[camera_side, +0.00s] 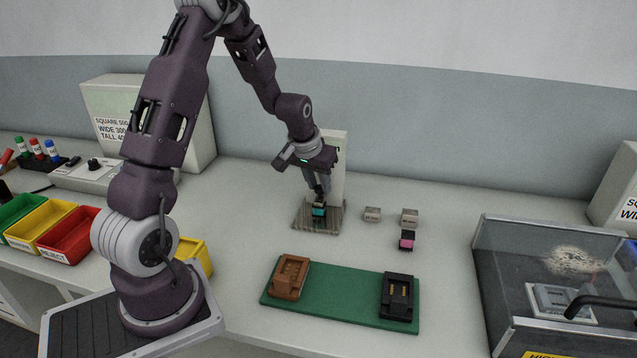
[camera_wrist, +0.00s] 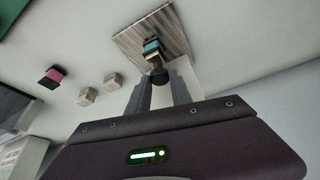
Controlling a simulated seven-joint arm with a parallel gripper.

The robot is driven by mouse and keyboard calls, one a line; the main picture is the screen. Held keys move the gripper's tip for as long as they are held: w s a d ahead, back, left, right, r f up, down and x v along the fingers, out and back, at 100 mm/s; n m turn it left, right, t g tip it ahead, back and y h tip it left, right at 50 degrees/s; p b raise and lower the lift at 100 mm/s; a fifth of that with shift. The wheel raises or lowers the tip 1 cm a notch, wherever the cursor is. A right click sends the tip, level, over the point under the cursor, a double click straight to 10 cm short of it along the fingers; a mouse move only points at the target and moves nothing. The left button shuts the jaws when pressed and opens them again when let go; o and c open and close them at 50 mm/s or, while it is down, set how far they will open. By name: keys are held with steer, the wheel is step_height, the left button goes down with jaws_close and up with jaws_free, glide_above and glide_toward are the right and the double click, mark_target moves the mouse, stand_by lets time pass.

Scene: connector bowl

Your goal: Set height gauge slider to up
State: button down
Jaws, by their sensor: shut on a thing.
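The height gauge (camera_side: 338,165) is a pale upright column on a ribbed grey-brown base (camera_side: 328,225) at the back middle of the bench. The base also shows at the top of the wrist view (camera_wrist: 173,28). A teal and black block (camera_side: 319,212) stands on the base, also seen in the wrist view (camera_wrist: 152,46). My gripper (camera_side: 320,194) points down just above this block, in front of the column. In the wrist view its fingers (camera_wrist: 160,80) are shut on a dark round knob (camera_wrist: 158,74), apparently the slider. Whether the knob touches the block is unclear.
Two small grey blocks (camera_side: 372,214) (camera_side: 409,217) and a pink and black block (camera_side: 407,240) lie right of the gauge. A green mat (camera_side: 340,298) with brown (camera_side: 290,277) and black (camera_side: 397,296) holders lies in front. A clear-walled box (camera_side: 545,260) stands at right.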

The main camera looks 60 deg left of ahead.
mark_target(318, 189)
steer(key=shift+r, duration=1.7)
steer(key=c, duration=1.1)
jaws_free()
steer(key=shift+c, duration=0.2)
steer(key=v, duration=0.7)
